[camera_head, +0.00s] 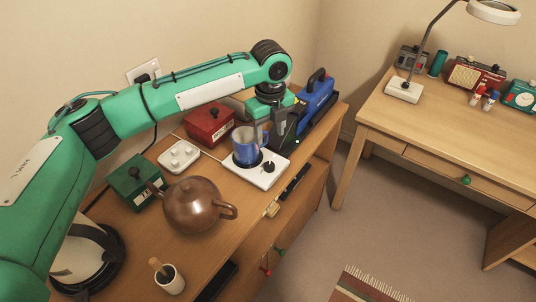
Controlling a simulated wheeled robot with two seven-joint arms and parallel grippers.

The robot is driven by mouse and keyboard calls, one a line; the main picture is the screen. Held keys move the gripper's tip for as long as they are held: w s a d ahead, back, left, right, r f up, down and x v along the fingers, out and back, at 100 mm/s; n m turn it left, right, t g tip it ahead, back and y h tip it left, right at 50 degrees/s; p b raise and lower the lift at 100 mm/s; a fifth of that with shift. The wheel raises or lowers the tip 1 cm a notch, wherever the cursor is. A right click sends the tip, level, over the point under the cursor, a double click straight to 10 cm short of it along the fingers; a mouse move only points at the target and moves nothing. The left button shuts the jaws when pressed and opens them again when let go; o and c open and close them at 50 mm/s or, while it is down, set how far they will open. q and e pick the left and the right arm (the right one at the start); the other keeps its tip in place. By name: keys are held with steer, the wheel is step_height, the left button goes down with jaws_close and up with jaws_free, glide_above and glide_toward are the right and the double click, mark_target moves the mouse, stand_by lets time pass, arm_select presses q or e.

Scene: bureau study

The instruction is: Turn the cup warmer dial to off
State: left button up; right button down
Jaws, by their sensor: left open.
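The cup warmer (258,180) is a white slab on the wooden bureau, near its right end. A blue cup (245,150) stands on it. The black dial (269,167) sits on the slab's right front part, beside the cup. A small green mark shows near the slab's right side. My left gripper (267,138) points down just above and behind the cup and dial, jaws open and empty. It looks apart from the dial, but the exact gap is hard to judge. The fingertips are partly lost against the cup and the dark thing behind. My right gripper is out of view.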

mark_target(269, 164)
arm_select(q)
step_height(269, 164, down, 12)
steer(key=shift+w+f+p, duration=0.1)
steer(key=shift+p, duration=0.3)
steer(key=c, duration=1)
